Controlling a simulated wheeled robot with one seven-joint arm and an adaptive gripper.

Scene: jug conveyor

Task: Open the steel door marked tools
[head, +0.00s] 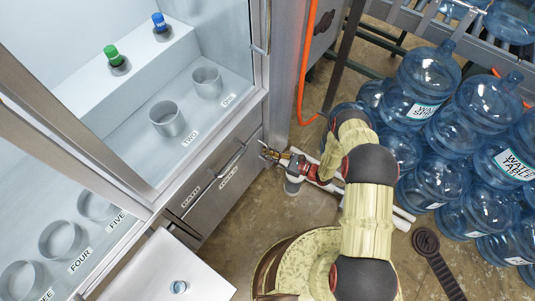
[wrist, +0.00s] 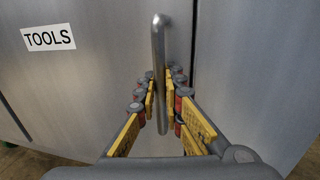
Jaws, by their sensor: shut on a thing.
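The steel door (wrist: 95,85) fills the left and middle of the wrist view, with a white label reading TOOLS (wrist: 49,38) at its upper left. A vertical bar handle (wrist: 158,60) stands out from it near a seam on the right. The door looks flush with the panel beyond that seam. My gripper (wrist: 161,105) is shut on the handle's lower part, its yellow-padded fingers on either side of the bar. In the head view my gripper (head: 270,153) is at the right end of the low steel cabinet front, where it partly hides the handle.
A second bar handle (head: 232,157) sticks out on the cabinet front. A steel box top (head: 165,275) juts out at lower left. Stacked blue water jugs (head: 430,75) crowd the right. White pipes (head: 325,180) lie behind my arm. Some brown floor is bare before the cabinet.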

